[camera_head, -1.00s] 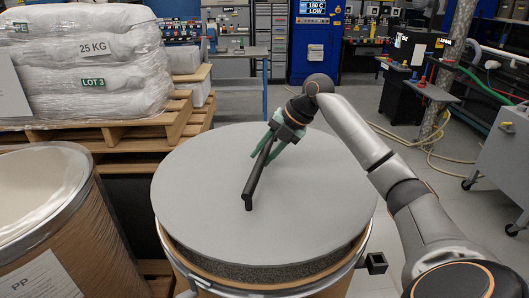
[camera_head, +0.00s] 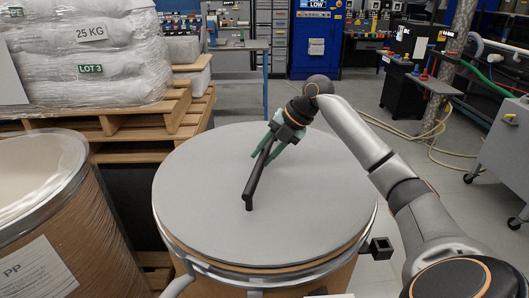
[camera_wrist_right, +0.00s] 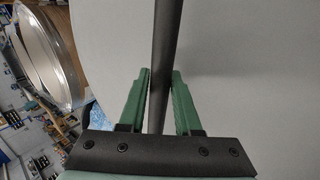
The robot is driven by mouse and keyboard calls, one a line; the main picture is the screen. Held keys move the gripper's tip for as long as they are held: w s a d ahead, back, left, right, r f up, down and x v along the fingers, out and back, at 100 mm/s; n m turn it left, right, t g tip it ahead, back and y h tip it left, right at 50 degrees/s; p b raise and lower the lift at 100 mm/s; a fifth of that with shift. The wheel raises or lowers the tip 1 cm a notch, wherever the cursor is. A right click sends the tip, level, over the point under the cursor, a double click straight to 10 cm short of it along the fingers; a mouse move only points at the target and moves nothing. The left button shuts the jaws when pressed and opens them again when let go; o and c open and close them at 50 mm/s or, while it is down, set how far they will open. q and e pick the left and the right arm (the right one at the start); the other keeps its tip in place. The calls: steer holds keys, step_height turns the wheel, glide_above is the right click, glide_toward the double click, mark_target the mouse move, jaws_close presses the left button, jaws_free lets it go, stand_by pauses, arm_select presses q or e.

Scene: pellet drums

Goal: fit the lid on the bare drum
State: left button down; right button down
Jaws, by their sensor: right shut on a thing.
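The round grey lid (camera_head: 215,190) lies on the brown drum (camera_head: 325,283) in the head view, with its black bar handle (camera_head: 250,192) across the top. The lid's top looks about level with the drum's rim, and its dark side edge is hidden. A metal ring (camera_head: 250,277) shows around the drum's front rim. My right gripper (camera_head: 270,148) is shut on the handle. In the right wrist view, its green fingers (camera_wrist_right: 160,88) stand on both sides of the handle (camera_wrist_right: 166,40). My left gripper is not in view.
An open, lined drum (camera_head: 40,215) labelled PP stands close on the left. Behind it, wrapped sacks (camera_head: 85,50) rest on a wooden pallet (camera_head: 150,130). A grey cabinet (camera_head: 500,150) on castors stands at right. Hoses lie across the floor behind my arm.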

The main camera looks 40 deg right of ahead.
steer(key=shift+r+p, duration=0.3)
steer(key=shift+p, duration=0.05)
stand_by(0.5)
steer(key=shift+f, duration=0.65)
stand_by(1.0)
steer(key=c, duration=0.7)
jaws_free()
steer(key=shift+s, duration=0.1)
steer(key=shift+o, duration=1.5)
steer(key=shift+a+f, duration=0.1)
steer(key=shift+f, duration=0.25)
steer(key=o, duration=0.4)
steer(key=shift+c, duration=0.2)
